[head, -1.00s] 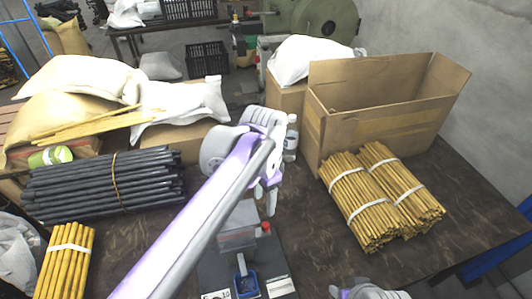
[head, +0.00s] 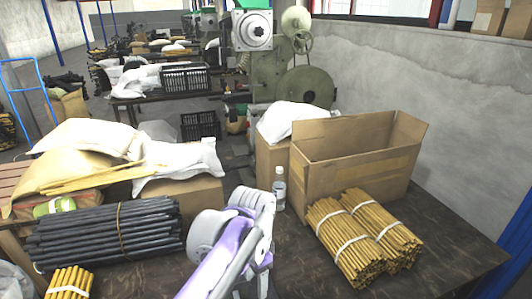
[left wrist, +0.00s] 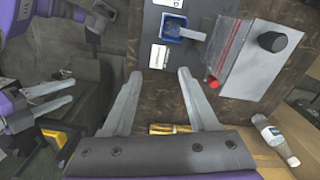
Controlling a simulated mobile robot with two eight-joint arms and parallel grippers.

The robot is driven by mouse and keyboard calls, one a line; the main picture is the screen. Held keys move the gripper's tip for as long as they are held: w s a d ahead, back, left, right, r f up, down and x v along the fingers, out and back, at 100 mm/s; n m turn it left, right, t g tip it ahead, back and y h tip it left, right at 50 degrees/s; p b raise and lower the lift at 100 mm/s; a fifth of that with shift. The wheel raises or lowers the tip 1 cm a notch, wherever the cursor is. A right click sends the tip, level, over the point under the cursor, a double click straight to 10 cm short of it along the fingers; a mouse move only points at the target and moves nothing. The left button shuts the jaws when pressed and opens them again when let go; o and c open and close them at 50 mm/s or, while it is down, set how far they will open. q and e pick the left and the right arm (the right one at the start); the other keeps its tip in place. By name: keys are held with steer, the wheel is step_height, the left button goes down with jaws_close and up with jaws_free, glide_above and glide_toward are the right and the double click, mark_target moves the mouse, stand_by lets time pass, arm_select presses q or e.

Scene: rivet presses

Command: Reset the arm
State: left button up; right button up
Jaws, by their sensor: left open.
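My left arm reaches up from the bottom of the head view, and its gripper (head: 254,287) points down, partly cut off by the bottom edge. In the left wrist view the left gripper (left wrist: 158,78) has its two grey fingers wide apart with nothing between them. My right gripper (left wrist: 62,96) shows at the left of that view, fingers apart and empty; it is out of the head view. A small grey press fixture (left wrist: 245,60) with red and black knobs and a blue-framed part (left wrist: 178,28) lies beyond the left fingers.
Black rods (head: 85,240) in a bundle and yellow rods (head: 70,281) lie at left. Two yellow stick bundles (head: 345,243) lie at right before an open cardboard box (head: 350,165). A clear bottle (head: 279,190) stands behind my left gripper. Sacks (head: 90,145) lie at back left.

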arm_select(q)
steer(key=s+a+f+n+t+p, duration=0.2)
steer(key=s+a+n+p, duration=0.1)
steer(key=s+a+n, duration=0.2)
steer(key=s+a+f+n+t+p, duration=0.2)
steer(key=s+a+n, duration=0.4)
steer(key=s+a, duration=0.4)
steer(key=shift+s+f+t+p, duration=0.4)
steer(key=shift+t+p, duration=0.3)
steer(key=shift+p, duration=0.15)
arm_select(e)
step_height(320, 180, up, 8)
steer(key=w, duration=0.1)
steer(key=shift+f, duration=0.15)
arm_select(q)
steer(key=shift+a, duration=0.1)
